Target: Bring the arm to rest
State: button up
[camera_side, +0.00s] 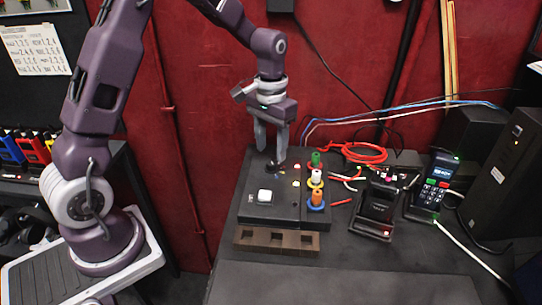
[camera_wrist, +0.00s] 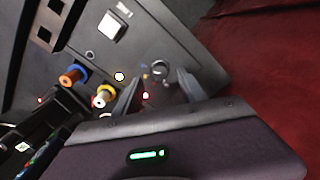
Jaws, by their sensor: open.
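A white square button (camera_side: 264,195) is on the box's front part and also shows in the wrist view (camera_wrist: 112,26). Small lights, white (camera_wrist: 119,76) and red (camera_wrist: 145,96), glow on the box.
Green (camera_side: 316,158), white (camera_side: 316,175) and orange (camera_side: 317,196) pegs stand along the box's right side. A brown block with square recesses (camera_side: 275,240) lies in front. Right are a black device (camera_side: 378,208), a keypad terminal (camera_side: 433,185) and cables (camera_side: 358,152). The front table is clear.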

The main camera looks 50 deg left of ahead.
jog(key=shift+r, duration=1.65)
